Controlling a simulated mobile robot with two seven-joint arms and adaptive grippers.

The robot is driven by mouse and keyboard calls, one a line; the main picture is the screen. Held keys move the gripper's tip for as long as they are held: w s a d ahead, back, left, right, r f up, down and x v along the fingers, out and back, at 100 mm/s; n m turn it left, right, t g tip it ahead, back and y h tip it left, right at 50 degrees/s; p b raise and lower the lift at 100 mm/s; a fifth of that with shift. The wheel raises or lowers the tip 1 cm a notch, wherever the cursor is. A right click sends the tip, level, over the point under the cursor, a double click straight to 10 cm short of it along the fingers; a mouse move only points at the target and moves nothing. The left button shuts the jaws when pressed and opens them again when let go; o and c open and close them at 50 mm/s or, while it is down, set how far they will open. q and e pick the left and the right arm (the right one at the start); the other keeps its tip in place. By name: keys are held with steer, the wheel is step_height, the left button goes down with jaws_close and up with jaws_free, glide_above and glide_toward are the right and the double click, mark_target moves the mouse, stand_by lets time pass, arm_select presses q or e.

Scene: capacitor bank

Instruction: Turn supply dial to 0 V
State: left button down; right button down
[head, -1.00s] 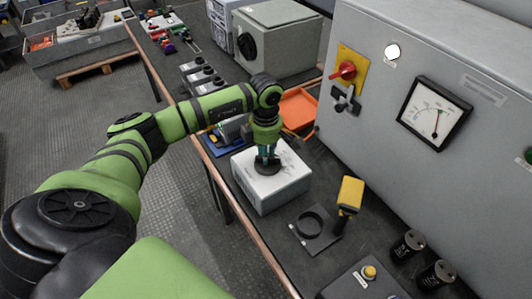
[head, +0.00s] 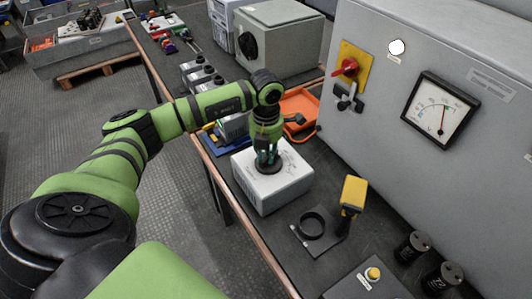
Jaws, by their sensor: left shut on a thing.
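The supply box (head: 268,200) is a white block on the dark bench, with a black round dial (head: 269,166) on its top. My left gripper (head: 267,157) points down over the box and is shut on the dial. The dial's markings are mostly hidden by the gripper or too small to read. A square meter (head: 440,109) on the grey cabinet has its needle close to upright, right of the scale's middle. My right gripper is not in view.
The grey cabinet (head: 400,170) stands right of the box, with a red switch (head: 346,68) on a yellow plate. A yellow-headed tool (head: 353,192) stands beside a black ring holder (head: 312,222). An orange tray (head: 300,105) lies behind. Two black capacitors (head: 413,246) stand at front right.

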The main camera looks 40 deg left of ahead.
mark_target(267, 158)
arm_select(q)
steer(key=n, duration=0.4)
steer(key=shift+s+d+n, duration=0.1)
steer(key=shift+d+n, duration=0.05)
steer(key=shift+n, duration=0.15)
steer(key=shift+d+n, duration=0.15)
steer(key=shift+n, duration=1.85)
steer(key=c, duration=1.1)
jaws_free()
step_height(267, 158, up, 12)
steer(key=shift+r, duration=0.1)
